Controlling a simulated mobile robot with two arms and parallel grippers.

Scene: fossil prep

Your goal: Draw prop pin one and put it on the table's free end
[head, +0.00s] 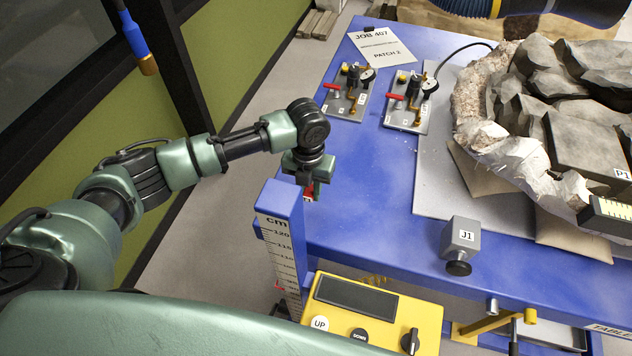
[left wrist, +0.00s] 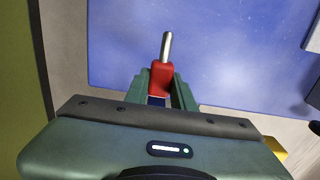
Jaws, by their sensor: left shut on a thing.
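My left gripper (head: 309,188) is at the left edge of the blue table (head: 370,185), just behind the blue post with the cm scale. In the left wrist view its fingers (left wrist: 161,88) are shut on the red grip of a pin (left wrist: 162,76) with a bare silver shaft. The shaft points away from the gripper, over blue surface. In the head view only a bit of red shows under the fingers. Any number on the pin is not legible, and I cannot tell whether it touches the table. My right gripper is out of view.
The blue post with a cm scale (head: 281,235) and a yellow control box (head: 400,310) stand at the near edge. Two valve plates (head: 347,103) lie further back. A grey block marked J1 (head: 460,237) and the jacketed fossil (head: 490,150) are to the right. The left tabletop is bare.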

